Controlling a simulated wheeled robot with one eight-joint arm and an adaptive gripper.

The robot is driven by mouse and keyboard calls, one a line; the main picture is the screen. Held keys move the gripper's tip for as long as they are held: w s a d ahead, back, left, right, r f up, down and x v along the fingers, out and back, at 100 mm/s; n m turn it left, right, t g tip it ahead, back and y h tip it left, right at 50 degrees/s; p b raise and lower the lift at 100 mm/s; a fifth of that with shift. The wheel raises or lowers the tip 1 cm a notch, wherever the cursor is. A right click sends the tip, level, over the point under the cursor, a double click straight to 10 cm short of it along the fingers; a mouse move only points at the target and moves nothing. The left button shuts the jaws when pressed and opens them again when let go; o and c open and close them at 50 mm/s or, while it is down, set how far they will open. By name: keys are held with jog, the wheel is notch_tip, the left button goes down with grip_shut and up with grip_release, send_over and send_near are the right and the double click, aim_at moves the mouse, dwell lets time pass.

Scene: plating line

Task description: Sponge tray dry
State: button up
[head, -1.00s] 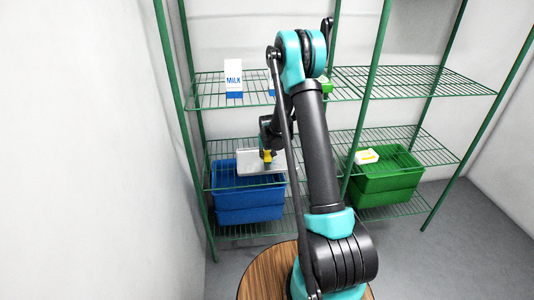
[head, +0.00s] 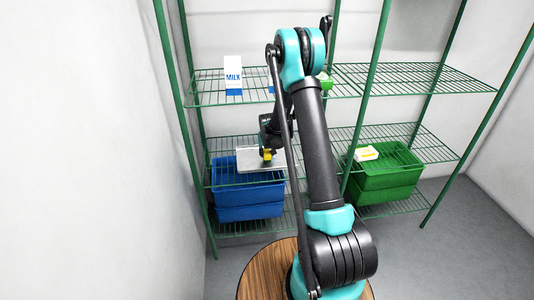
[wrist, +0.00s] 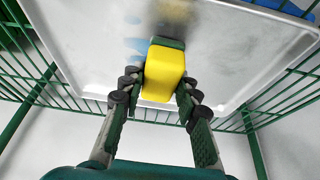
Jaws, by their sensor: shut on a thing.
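My gripper (wrist: 160,88) is shut on a yellow sponge (wrist: 166,72) with a dark green pad on its far side. The grey metal tray (wrist: 85,55) fills much of the wrist view, and the pad is against or very close to its surface; contact is not certain. Faint bluish wet patches (wrist: 136,45) show on the tray just left of the sponge. In the head view, the tray (head: 240,160) rests on the middle wire shelf at left, with the sponge (head: 267,154) over its right part.
A blue bin (head: 240,200) is below the tray and a green bin (head: 385,183) is at right. A white and yellow box (head: 366,153) shows by the green bin. A milk carton (head: 233,82) stands on the upper shelf (head: 205,100). Green posts (head: 368,90) frame the shelves.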

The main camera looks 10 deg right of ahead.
aim_at(274, 159)
jog(key=shift+f, duration=0.7)
jog(key=shift+d, duration=0.1)
jog(key=shift+d+r, duration=0.1)
jog(key=shift+d, duration=1.8)
jog(key=shift+w, duration=0.7)
jog(key=shift+a, duration=2)
jog(key=shift+w, duration=0.65)
jog(key=shift+d, duration=2.05)
